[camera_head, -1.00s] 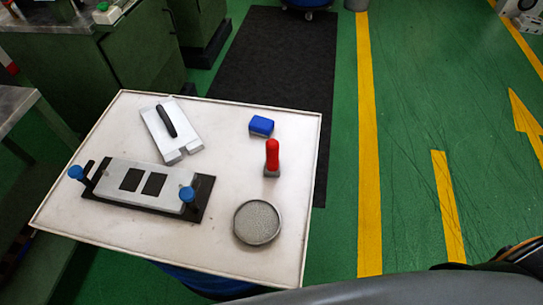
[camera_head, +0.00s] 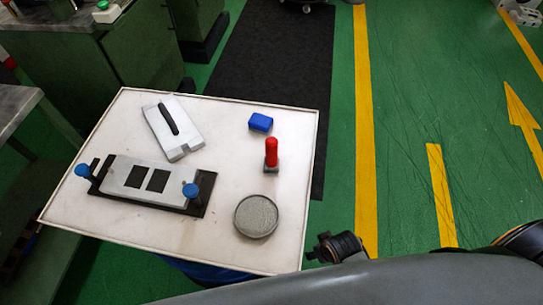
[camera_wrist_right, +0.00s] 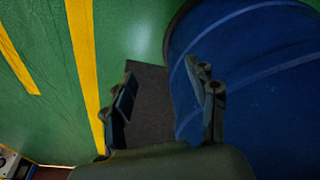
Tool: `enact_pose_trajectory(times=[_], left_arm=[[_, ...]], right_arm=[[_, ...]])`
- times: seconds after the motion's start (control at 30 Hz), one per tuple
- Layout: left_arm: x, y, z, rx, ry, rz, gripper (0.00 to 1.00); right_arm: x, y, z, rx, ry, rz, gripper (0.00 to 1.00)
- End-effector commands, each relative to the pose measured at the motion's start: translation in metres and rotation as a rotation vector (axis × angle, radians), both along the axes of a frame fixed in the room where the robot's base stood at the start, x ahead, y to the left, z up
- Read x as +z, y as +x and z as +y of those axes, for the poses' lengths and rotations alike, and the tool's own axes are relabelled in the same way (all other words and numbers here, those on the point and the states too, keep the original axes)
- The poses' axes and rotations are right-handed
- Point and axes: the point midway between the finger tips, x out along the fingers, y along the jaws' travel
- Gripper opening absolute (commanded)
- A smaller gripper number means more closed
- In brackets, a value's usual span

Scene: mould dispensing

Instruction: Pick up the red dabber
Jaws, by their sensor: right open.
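The red dabber (camera_head: 271,152) stands upright on the right part of the white table (camera_head: 225,247), its red handle up and a grey base below. Part of my right arm shows past the table's near right corner in the head view, but its fingers cannot be made out there. In the right wrist view my right gripper (camera_wrist_right: 165,95) is open and empty, with floor and a blue drum (camera_wrist_right: 265,75) behind it. The dabber is not in the right wrist view. My left gripper is not in view.
A round grey dish (camera_head: 256,216) is in front of the dabber, and a blue block (camera_head: 260,122) is behind it. A mould with blue knobs (camera_head: 140,181) and a plate with a black handle (camera_head: 174,128) occupy the left side. Green floor lies right of the table.

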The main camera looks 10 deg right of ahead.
Motion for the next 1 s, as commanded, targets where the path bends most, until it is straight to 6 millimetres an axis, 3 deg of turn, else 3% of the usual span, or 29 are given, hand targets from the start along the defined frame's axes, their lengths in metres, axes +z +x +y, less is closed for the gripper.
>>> enact_pose_trajectory(times=[0.03,0.2,0.5,0.6,1.0], left_arm=[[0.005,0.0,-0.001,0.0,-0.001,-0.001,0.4],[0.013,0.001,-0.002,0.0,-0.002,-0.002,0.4],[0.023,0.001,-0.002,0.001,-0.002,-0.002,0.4],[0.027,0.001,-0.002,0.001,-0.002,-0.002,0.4],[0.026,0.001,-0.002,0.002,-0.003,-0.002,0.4]], right_arm=[[0.026,0.006,0.001,-0.001,0.002,-0.014,0.58],[0.098,0.013,0.001,-0.006,0.003,-0.04,0.58],[0.194,0.009,0.001,0.001,0.007,-0.077,0.58],[0.228,0.015,0.011,0.068,0.023,-0.1,0.58],[0.251,0.079,0.096,0.701,0.067,-0.174,0.58]])
